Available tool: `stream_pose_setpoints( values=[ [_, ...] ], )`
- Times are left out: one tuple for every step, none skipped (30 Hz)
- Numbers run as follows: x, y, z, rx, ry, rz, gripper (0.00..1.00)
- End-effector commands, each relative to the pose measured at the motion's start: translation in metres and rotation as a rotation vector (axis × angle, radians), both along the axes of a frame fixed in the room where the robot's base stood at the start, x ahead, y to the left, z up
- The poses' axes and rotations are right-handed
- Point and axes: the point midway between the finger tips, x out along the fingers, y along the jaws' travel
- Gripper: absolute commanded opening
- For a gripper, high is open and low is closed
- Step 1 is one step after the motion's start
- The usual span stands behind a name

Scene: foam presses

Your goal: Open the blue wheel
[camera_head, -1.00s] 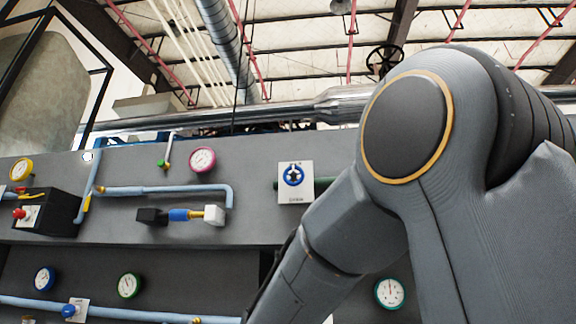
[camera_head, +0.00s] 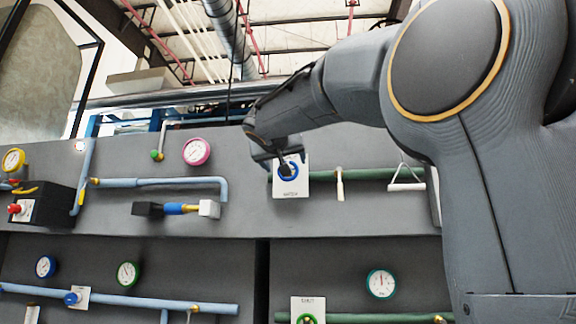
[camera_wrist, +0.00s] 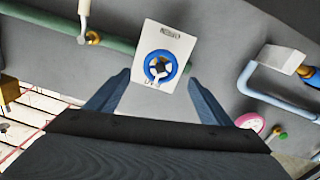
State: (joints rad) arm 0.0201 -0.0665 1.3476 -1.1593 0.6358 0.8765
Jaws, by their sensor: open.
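The blue wheel (camera_wrist: 160,67) is a small blue ring with light spokes on a white plate (camera_wrist: 176,38) in the upper middle of the wrist view. In the head view the wheel (camera_head: 289,174) is partly hidden by my gripper (camera_head: 287,163), on its white plate (camera_head: 293,192) on the grey panel. In the wrist view my gripper (camera_wrist: 160,79) is open, one finger on each side of the wheel's lower part in the picture. The fingers look apart from the wheel; the exact distance to it cannot be told.
A pale blue pipe (camera_head: 160,182), a pink gauge (camera_head: 197,151) and a black-blue-white fitting (camera_head: 176,209) are on the left. Another blue knob (camera_head: 72,298) is lower left.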

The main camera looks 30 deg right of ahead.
Motion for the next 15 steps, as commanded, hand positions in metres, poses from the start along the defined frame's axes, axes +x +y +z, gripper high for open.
stream_pose_setpoints(
  values=[
    [0.006,-0.005,0.002,0.0,0.003,-0.002,0.74],
    [0.01,-0.008,0.002,0.0,0.003,-0.002,0.74],
    [0.015,-0.011,0.002,0.0,0.004,-0.002,0.74],
    [0.019,-0.013,0.002,0.001,0.004,-0.001,0.74],
    [0.022,-0.016,0.002,0.001,0.003,0.0,0.74],
    [0.026,-0.019,0.002,0.001,0.003,0.0,0.74],
    [0.03,-0.021,0.001,0.001,0.004,-0.001,0.74],
    [0.033,-0.023,0.002,0.0,0.004,-0.001,0.74],
    [0.036,-0.025,0.002,0.0,0.003,0.001,0.74],
    [0.039,-0.026,0.002,0.0,0.003,0.001,0.74],
    [0.041,-0.028,0.001,0.0,0.003,0.002,0.74],
    [0.044,-0.029,0.001,0.001,0.003,0.001,0.74],
    [0.045,-0.03,0.0,0.002,0.003,0.001,0.74],
    [0.046,-0.031,0.0,0.001,0.002,0.002,0.74],
    [0.048,-0.032,0.0,0.001,0.002,0.002,0.74]
  ],
)
